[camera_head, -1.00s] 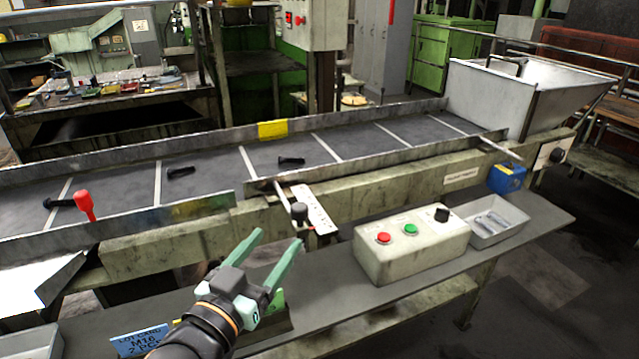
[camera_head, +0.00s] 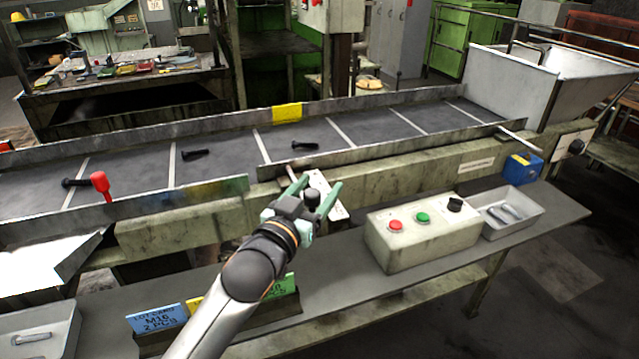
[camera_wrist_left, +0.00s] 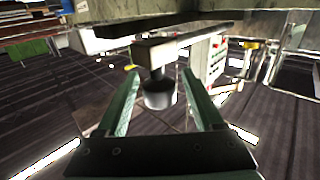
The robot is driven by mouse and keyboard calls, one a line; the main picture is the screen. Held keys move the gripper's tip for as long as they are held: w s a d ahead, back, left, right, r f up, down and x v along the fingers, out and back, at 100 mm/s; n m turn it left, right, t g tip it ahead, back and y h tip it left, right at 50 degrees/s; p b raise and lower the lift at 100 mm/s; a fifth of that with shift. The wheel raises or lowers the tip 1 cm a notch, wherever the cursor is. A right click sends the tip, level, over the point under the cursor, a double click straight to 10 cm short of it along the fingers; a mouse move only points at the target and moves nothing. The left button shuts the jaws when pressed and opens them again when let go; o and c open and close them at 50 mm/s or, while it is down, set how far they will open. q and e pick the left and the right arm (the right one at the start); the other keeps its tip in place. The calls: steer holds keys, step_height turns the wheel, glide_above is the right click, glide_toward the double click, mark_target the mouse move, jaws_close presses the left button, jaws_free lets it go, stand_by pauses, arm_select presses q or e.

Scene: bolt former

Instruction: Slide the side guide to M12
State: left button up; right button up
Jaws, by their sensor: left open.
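The side guide (camera_head: 400,145) is a long metal rail along the near side of the dark conveyor belt. A rod with a black knob (camera_head: 312,196) comes out from its left end, beside a white scale plate (camera_head: 338,211). The scale marks are too small to read. My left gripper (camera_head: 321,184) is open at the knob, its green fingers on either side of it. In the left wrist view, the knob (camera_wrist_left: 159,95) hangs from a bar between the open fingers (camera_wrist_left: 160,76), with gaps on both sides. My right gripper is not in view.
A control box (camera_head: 420,235) with red and green buttons stands right of my left arm. A red-handled lever (camera_head: 101,184) stands at left. Lot cards (camera_head: 160,322) stand on the shelf below my arm. Bolts lie on the belt.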

arm_select(q)
steer(key=shift+w+d, duration=0.25)
steer(key=shift+w, duration=0.2)
steer(key=shift+c, duration=0.4)
jaws_close()
stand_by(0.8)
